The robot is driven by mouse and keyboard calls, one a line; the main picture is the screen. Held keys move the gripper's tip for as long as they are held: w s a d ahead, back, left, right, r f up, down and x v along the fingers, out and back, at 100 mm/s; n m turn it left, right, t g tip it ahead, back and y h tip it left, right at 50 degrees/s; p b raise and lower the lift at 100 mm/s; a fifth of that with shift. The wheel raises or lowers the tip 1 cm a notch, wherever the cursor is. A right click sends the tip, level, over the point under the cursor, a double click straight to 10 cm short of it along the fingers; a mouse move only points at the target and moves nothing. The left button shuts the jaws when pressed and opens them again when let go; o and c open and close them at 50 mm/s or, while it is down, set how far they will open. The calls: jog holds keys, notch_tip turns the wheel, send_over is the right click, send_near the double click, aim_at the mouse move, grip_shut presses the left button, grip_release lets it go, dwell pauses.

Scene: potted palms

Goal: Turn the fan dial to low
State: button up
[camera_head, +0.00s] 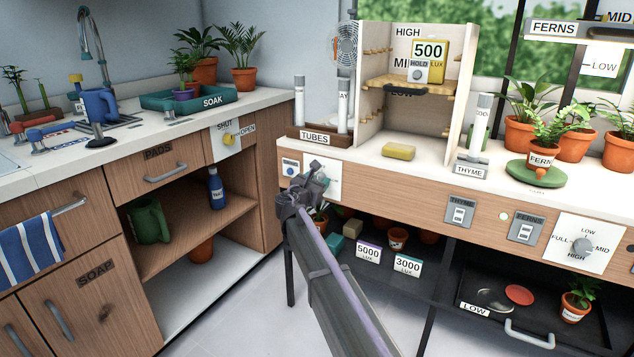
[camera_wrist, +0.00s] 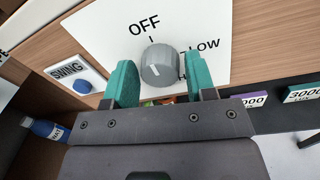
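The fan dial is a grey round knob (camera_wrist: 158,62) on a white plate (camera_wrist: 205,22) lettered OFF above and LOW to the right. A pale mark shows on the knob's face; I cannot tell for sure which label it points to. My gripper (camera_wrist: 161,74) has its two green fingers apart, one on each side of the knob, with gaps visible. In the head view my gripper (camera_head: 310,188) is at the left end of the bench front and hides most of the dial. The fan (camera_head: 345,44) stands behind the bench at the back.
A SWING plate with a blue button (camera_wrist: 82,87) is left of the dial; a blue bottle (camera_wrist: 43,129) is below it. A dial marked FULL, MID, LOW, HIGH (camera_head: 581,245) is far right on the bench front. Pots and lux cards (camera_head: 368,252) fill the shelf below.

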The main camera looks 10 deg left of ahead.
jog(key=c, duration=0.6)
jog(key=shift+c, duration=0.2)
jog(key=shift+m, duration=0.4)
jog(key=shift+f+m+h+b, duration=0.1)
jog(key=shift+m+h+b, duration=0.2)
jog(key=shift+m, duration=4.1)
jog(key=shift+f+m+h+b, duration=0.1)
jog(key=shift+m+h+b, duration=0.2)
jog(key=shift+m, duration=4.1)
